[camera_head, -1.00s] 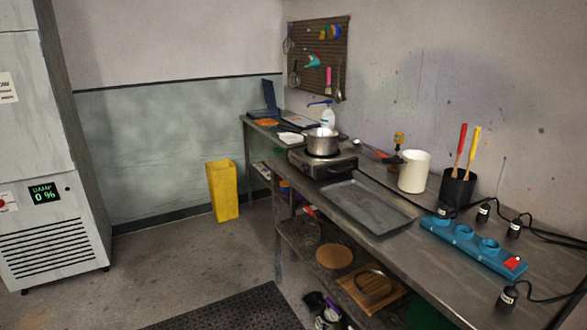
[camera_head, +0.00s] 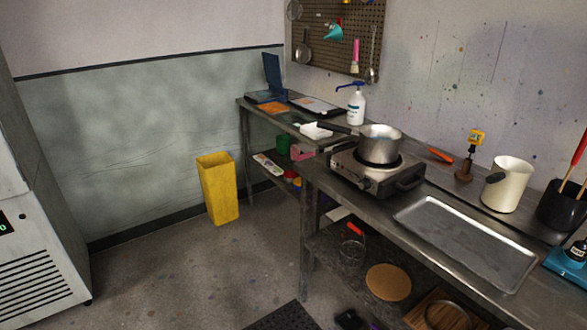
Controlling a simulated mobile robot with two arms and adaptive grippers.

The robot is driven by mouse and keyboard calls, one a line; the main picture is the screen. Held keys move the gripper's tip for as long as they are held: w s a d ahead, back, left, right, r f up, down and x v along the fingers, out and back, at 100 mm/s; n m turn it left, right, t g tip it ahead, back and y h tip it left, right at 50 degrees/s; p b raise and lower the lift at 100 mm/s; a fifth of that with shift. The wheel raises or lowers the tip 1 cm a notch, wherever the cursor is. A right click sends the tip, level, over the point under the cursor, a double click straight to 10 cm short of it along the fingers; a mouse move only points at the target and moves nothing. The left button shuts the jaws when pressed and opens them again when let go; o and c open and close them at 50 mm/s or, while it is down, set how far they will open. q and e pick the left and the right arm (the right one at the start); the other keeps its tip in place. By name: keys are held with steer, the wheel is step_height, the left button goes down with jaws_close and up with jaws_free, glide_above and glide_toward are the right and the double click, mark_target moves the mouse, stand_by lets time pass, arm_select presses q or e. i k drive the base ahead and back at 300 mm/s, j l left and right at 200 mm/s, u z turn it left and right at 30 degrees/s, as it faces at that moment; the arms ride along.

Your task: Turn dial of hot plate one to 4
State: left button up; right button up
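A hot plate (camera_head: 345,174) stands on the metal bench along the right wall, its front turned toward the room. A steel pot (camera_head: 380,147) with a dark handle pointing left sits on top of it. Dark knob shapes show on its front face (camera_head: 362,182), but the dial marks and setting are too small to read. I cannot see any number on the hot plate. Neither of my grippers is in view.
A metal tray (camera_head: 470,243) and a cream jug (camera_head: 507,184) stand on the bench right of the hot plate. A yellow bin (camera_head: 218,189) stands on the floor at the bench's far end. A grey cabinet (camera_head: 38,220) is at left. The floor between (camera_head: 180,270) is clear.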

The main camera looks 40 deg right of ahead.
mark_target(363, 185)
steer(key=i+j+z, duration=0.2)
steer(key=i, duration=0.35)
steer(key=i+z, duration=0.2)
steer(key=i, duration=0.3)
steer(key=i+j+z, duration=0.1)
steer(key=i+z, duration=0.15)
steer(key=z, duration=0.2)
steer(key=i+j+z, duration=0.2)
steer(key=z, duration=0.25)
steer(key=i+j+z, duration=0.2)
steer(key=z, duration=0.25)
steer(key=i+j+z, duration=0.1)
steer(key=j+z, duration=0.35)
